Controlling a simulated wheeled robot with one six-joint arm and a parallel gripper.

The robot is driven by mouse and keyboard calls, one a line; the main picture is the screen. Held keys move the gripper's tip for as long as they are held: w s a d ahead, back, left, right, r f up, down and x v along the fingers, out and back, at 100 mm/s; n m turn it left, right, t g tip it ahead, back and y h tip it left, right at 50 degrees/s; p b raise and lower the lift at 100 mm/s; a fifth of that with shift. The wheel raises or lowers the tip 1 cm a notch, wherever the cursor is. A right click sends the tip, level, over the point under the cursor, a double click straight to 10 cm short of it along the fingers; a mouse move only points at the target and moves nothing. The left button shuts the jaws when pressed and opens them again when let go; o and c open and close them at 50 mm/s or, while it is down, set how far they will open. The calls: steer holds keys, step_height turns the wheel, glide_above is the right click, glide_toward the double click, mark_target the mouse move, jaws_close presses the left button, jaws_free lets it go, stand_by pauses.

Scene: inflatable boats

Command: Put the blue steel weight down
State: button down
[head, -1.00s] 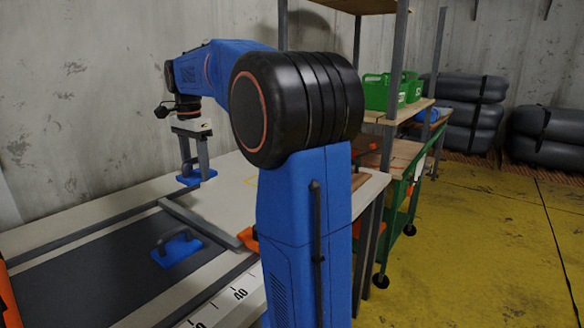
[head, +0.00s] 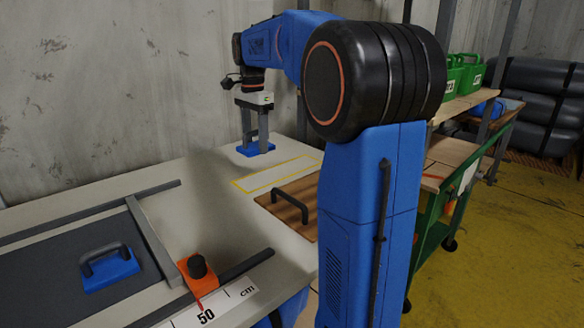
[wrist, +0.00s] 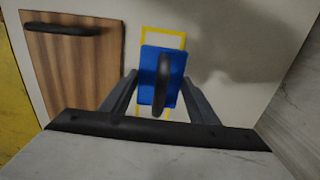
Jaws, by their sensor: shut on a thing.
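My gripper (head: 256,132) is shut on the handle of a blue steel weight (head: 249,151) near the back of the bench. In the wrist view, the held weight (wrist: 151,62) shows as a blue plate with a dark handle between the fingers. There it overlaps a yellow outlined rectangle, which sticks out above and below it. In the head view, that yellow outline (head: 245,187) lies to the right of and nearer than the weight. I cannot tell whether the weight touches the bench.
A second blue weight (head: 122,270) sits on the dark panel (head: 45,285) at left. A wooden board (head: 275,196) with a dark handle lies beside the yellow outline. An orange block with a black knob (head: 197,272) stands on the front rail. A wall rises behind the bench.

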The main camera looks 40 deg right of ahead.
glide_above(260, 180)
step_height(260, 180, down, 5)
steer(key=shift+f, duration=0.1)
steer(key=shift+w+f, duration=0.1)
steer(key=shift+f, duration=2.2)
steer(key=shift+f, duration=0.15)
steer(key=c, duration=0.7)
jaws_free()
step_height(260, 180, up, 12)
steer(key=shift+r, duration=0.1)
